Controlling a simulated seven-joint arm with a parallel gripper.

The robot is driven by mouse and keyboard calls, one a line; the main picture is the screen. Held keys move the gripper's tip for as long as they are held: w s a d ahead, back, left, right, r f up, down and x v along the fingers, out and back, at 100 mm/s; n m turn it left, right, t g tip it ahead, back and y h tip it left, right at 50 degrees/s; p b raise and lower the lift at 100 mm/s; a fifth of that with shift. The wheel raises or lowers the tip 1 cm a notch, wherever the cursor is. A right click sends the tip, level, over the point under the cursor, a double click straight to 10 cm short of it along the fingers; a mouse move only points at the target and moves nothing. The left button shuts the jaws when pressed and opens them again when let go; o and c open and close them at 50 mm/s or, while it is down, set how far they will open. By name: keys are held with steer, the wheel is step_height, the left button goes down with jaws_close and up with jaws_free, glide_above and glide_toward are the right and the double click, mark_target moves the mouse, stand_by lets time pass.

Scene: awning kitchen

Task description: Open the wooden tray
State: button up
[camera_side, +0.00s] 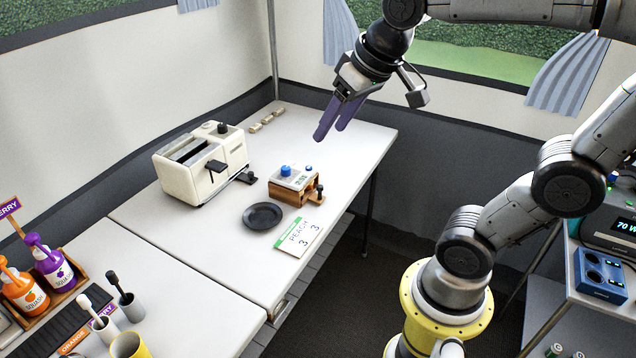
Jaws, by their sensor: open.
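A small wooden tray (283,193) sits near the front right edge of the white table, under a pale device with a blue knob (285,171). A dark peg-like handle (319,190) stands at its right end. The tray's inside cannot be made out. My gripper (328,133) has purple fingers pointing down, and is apart from the tray, above and to the right of it in the picture. It is open and holds nothing.
A cream toaster (185,180) stands left of the tray. A black plate (263,216) and a printed card (299,237) lie in front of it. Small beige blocks (267,121) lie at the back. Squash bottles (25,290) and cups (130,307) stand at the lower left.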

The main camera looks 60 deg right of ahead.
steer(key=w+d+f+m+g, duration=0.2)
steer(key=w+d, duration=0.4)
steer(key=w, duration=0.3)
steer(key=m+g, duration=0.3)
steer(key=m, duration=0.1)
glide_above(320, 186)
step_height(320, 186, down, 17)
step_height(320, 186, down, 14)
steer(key=shift+r, duration=0.1)
steer(key=shift+c, duration=0.4)
steer(key=shift+d, duration=0.1)
jaws_close()
